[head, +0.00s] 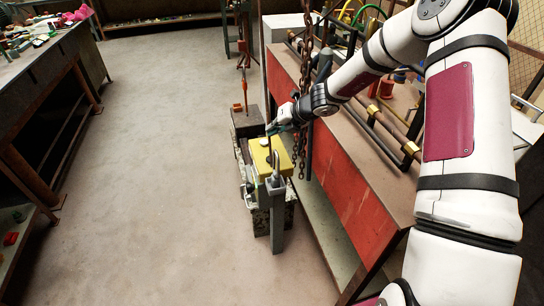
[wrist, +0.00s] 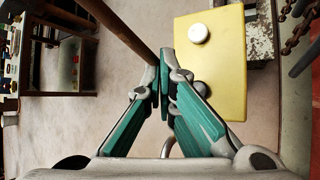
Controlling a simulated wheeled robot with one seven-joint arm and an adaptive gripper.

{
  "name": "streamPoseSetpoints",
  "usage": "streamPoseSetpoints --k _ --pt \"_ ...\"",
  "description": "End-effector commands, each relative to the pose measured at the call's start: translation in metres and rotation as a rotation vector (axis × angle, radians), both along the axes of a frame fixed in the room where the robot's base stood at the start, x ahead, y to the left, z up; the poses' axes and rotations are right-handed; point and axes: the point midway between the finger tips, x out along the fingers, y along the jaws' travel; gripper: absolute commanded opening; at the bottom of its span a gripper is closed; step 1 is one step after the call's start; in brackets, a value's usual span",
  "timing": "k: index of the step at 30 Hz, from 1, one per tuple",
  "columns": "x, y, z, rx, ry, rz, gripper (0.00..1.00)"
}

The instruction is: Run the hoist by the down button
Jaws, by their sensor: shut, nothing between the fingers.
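A yellow control box (head: 271,157) stands on a grey post beside the red-sided bench. In the wrist view the yellow box (wrist: 217,75) fills the upper right, with a round white button (wrist: 199,33) on its face. I cannot read any marking that tells up from down. My gripper (head: 275,128) is just above the box in the head view. In the wrist view its green-padded fingers (wrist: 165,62) are shut and empty, with the tips at the left edge of the box, below and left of the white button. The fingers cover part of the box's left edge. Contact cannot be told.
A hanging chain (head: 305,80) runs close to my arm, and it shows at the right of the wrist view (wrist: 297,22). A brown bar (wrist: 115,30) slants towards my fingertips. The red bench (head: 345,180) holds pipes. Open floor (head: 150,170) lies left.

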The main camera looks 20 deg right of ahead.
Motion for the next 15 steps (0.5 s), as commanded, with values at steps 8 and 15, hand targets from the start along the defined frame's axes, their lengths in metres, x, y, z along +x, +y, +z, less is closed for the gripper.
streamPoseSetpoints --k 8,15 --pt "0.0009 -0.0009 0.0005 0.000 -0.002 -0.003 0.00" --pt "0.0010 -0.0009 -0.0056 0.002 0.000 -0.004 0.00"
